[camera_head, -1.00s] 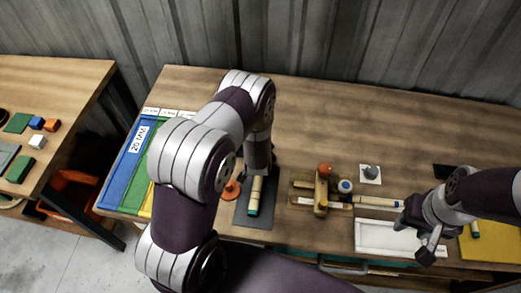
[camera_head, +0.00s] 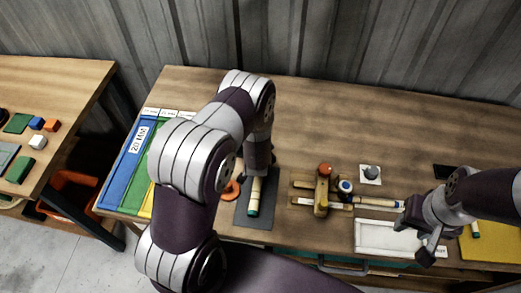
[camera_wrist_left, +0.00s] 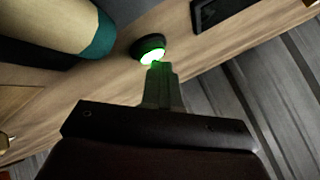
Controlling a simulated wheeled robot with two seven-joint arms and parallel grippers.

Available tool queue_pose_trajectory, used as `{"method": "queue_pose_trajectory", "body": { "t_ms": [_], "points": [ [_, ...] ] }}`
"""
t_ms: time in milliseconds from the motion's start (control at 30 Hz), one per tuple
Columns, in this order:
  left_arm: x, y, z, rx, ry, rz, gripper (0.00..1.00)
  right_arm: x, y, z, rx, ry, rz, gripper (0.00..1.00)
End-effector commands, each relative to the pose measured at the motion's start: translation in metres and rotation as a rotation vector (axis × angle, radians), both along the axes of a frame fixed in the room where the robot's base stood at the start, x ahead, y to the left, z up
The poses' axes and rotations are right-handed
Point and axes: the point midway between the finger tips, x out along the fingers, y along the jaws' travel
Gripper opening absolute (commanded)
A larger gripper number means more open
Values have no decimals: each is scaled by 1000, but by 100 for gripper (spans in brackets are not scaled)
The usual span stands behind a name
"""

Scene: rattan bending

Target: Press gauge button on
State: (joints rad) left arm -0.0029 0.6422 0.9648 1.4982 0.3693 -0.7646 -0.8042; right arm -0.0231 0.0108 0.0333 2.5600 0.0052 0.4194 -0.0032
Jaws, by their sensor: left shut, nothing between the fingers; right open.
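In the left wrist view, a round black button (camera_wrist_left: 148,46) with a bright green glow on its near side sits on the wooden table. My left gripper (camera_wrist_left: 157,70) is shut and empty, its fingertips at the button's glowing edge; I cannot tell whether they press it. In the head view, my left gripper (camera_head: 260,168) is over the far end of a dark plate (camera_head: 251,220), and the button is hidden there. A pale rattan piece (camera_head: 255,190) with a teal end lies on this plate. My right gripper (camera_head: 415,236) is open, over a white tray (camera_head: 372,238).
A wooden jig (camera_head: 322,190) with an orange knob stands right of the plate. An orange ring (camera_head: 231,190) lies left of it. Blue, green and yellow bins (camera_head: 128,170) are at the left. A yellow mat (camera_head: 500,245) is at the right.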

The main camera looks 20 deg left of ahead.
Motion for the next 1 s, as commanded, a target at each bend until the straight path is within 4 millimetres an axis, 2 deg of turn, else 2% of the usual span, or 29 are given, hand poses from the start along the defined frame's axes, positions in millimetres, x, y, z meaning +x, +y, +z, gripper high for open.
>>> {"method": "queue_pose_trajectory", "body": {
  "t_ms": [500, 1000],
  "points": [
    [0, 0, 62, 0, -1, 0, 0, 0, 0, 52, 0, 0, 0, 43],
    [0, 0, 60, 0, -1, 0, 0, 0, 0, 50, 0, 0, 0, 43]
  ]
}}
